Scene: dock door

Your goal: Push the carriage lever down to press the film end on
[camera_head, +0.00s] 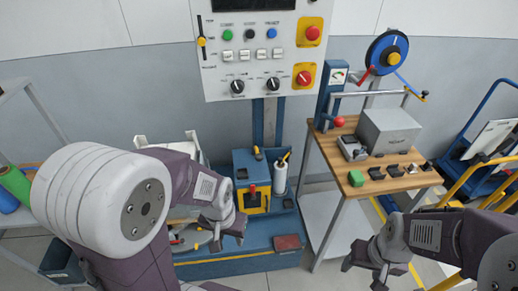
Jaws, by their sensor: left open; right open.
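A carriage (241,162) with a dark blue and yellow body stands at the foot of the blue mast. A white film roll (280,178) stands upright at its right side. A short lever with a yellow handle (286,157) leans at the top of the roll, and a red knob (252,189) sits on the carriage front. I cannot tell for sure which is the carriage lever; the film end is too small to make out. My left gripper (229,240) is open and empty, in front of the carriage at its left. My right gripper (364,270) is open and empty, low at the right, apart from the carriage.
A control panel (255,55) with buttons and knobs hangs above the carriage. A wooden bench (335,170) with a grey box (388,132) and small parts stands at the right. A blue cart (480,140) is farther right. The blue base (235,262) lies below; floor is open between base and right gripper.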

